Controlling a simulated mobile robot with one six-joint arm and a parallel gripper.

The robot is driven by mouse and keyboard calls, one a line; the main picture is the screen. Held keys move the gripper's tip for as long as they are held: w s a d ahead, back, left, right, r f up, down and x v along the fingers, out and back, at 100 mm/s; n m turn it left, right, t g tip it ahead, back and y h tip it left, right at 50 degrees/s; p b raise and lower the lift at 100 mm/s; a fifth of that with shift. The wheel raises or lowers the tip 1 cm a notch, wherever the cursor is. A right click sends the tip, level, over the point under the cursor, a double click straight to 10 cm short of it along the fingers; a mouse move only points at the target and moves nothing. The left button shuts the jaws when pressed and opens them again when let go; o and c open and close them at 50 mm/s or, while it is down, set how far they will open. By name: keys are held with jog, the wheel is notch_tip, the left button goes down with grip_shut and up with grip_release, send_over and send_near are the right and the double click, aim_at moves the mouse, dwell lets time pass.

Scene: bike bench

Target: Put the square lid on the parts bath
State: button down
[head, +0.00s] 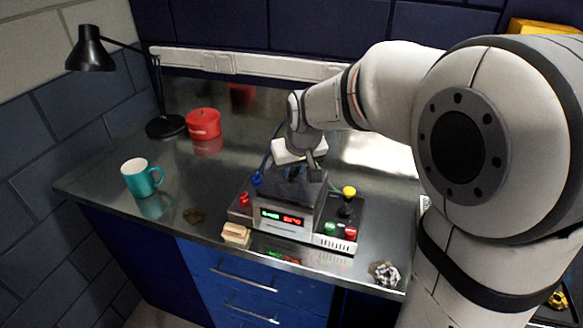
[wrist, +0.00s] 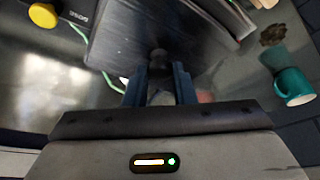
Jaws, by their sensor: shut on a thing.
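The parts bath (head: 284,226) is a grey metal box with a lit display on its front, standing on the steel bench. The square lid (head: 295,190) is a dark flat plate over the top of the bath. I cannot tell whether it rests fully on the rim or is slightly above it. My gripper (head: 293,170) comes down from behind and is shut on the lid's knob. In the wrist view my gripper (wrist: 159,85) holds the small dark knob between both fingers, and the lid (wrist: 135,35) spreads out beyond them. The bath's opening is hidden.
A yellow knob (head: 349,192), a red knob (head: 243,199) and push buttons flank the bath. A teal mug (head: 138,180), red tin (head: 203,123) and black lamp (head: 90,52) stand left. A pale block (head: 236,234) and crumpled foil (head: 384,272) lie near the front edge.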

jog(key=shift+f+b, duration=0.55)
jog(key=shift+f, duration=0.05)
jog(key=c, duration=1.1)
grip_release()
